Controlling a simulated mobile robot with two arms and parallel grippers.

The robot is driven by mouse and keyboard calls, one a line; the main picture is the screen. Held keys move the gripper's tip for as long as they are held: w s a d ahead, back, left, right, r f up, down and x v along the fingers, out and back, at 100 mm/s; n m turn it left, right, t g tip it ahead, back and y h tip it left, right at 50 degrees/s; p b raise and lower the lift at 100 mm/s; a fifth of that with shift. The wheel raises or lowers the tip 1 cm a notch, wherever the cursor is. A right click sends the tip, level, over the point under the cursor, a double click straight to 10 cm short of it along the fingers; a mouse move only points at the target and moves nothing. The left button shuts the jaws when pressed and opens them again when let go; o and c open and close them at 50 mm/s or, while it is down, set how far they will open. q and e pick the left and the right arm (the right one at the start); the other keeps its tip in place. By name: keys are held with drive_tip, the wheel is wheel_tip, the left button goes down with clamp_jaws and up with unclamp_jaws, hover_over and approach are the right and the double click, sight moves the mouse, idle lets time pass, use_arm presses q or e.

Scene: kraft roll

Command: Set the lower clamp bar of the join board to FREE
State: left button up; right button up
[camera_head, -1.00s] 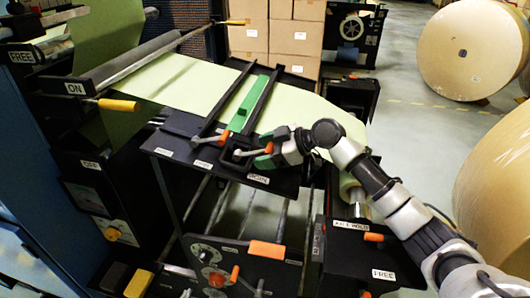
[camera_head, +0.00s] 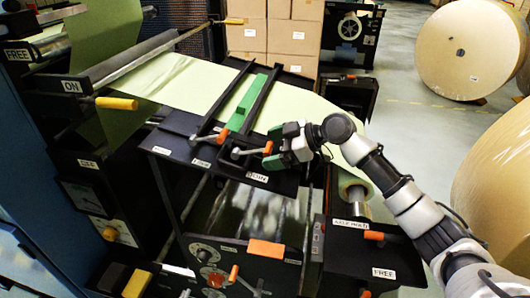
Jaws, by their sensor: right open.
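The join board (camera_head: 173,146) is a dark slab in the middle of the head view, with pale green web and a bright green strip (camera_head: 242,104) across it. Two dark clamp bars flank the strip; the lower clamp bar (camera_head: 260,97) is on its right. A grey lever with an orange tip (camera_head: 267,148) lies near the board's front edge, pointing right. My right gripper (camera_head: 272,147) is open, its green-padded fingers on either side of the orange tip; contact cannot be told. Small labels sit along the board's front edge, too small to read surely. My left gripper is not in view.
Another orange-tipped lever (camera_head: 223,135) is close by on the left. Below stands a control panel with an orange block (camera_head: 266,249) and knobs. A dark box (camera_head: 345,262) with orange handles is at lower right. Large paper rolls (camera_head: 473,50) stand on the right.

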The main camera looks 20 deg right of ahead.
drive_tip(key=b+v, duration=0.1)
drive_tip(key=v, duration=0.7)
drive_tip(key=shift+f, duration=0.1)
